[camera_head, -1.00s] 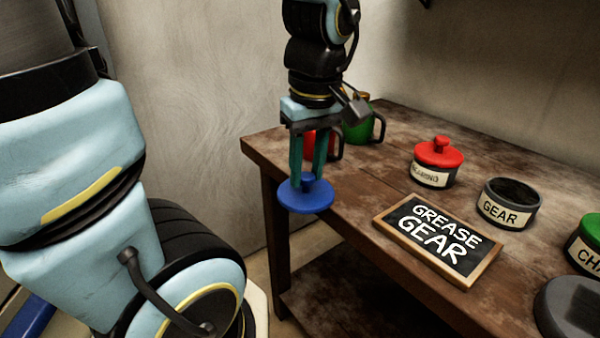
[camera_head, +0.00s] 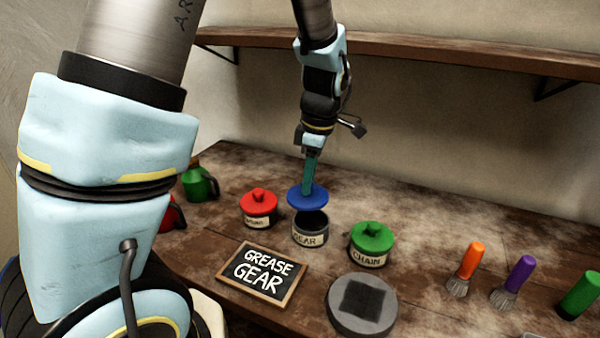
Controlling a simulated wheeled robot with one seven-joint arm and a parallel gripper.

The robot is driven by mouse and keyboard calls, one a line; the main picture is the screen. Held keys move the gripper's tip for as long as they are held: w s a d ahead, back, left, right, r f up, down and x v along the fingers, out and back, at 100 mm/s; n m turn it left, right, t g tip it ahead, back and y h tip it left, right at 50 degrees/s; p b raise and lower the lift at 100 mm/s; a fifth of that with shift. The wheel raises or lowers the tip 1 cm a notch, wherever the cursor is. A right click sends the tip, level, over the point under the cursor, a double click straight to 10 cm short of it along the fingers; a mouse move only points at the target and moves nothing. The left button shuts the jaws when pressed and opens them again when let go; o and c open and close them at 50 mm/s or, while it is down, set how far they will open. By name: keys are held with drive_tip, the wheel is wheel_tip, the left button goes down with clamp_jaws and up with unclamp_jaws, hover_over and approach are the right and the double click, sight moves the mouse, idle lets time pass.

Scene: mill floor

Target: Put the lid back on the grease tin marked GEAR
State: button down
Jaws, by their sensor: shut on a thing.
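The grease tin marked GEAR (camera_head: 310,237) stands uncovered on the bench, with its dark inside showing. My gripper (camera_head: 309,188) is shut on the knob of a blue lid (camera_head: 322,199). The lid is held roughly level, above and slightly behind the GEAR tin in the picture, apart from it. The lid hides part of the tin's far rim. The knob is mostly hidden by the fingers.
A red-lidded tin (camera_head: 259,208) stands left of the GEAR tin and a green-lidded CHAIN tin (camera_head: 372,244) right of it. A GREASE GEAR sign (camera_head: 262,274) and a round grey pad (camera_head: 361,304) lie in front. Brushes (camera_head: 467,270) stand at right. A shelf (camera_head: 430,52) runs behind.

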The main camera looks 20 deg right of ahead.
sight(313, 194)
drive_tip(key=shift+d, duration=0.4)
drive_tip(key=shift+d+f, duration=0.2)
drive_tip(key=shift+f, duration=0.05)
wheel_tip(313, 194, down, 4)
drive_tip(key=b, duration=0.4)
drive_tip(key=shift+f, duration=0.1)
drive_tip(key=shift+f+b, duration=0.5)
drive_tip(key=shift+f, duration=0.35)
drive_tip(key=shift+p, duration=0.35)
drive_tip(key=shift+f, duration=0.15)
idle(1.6)
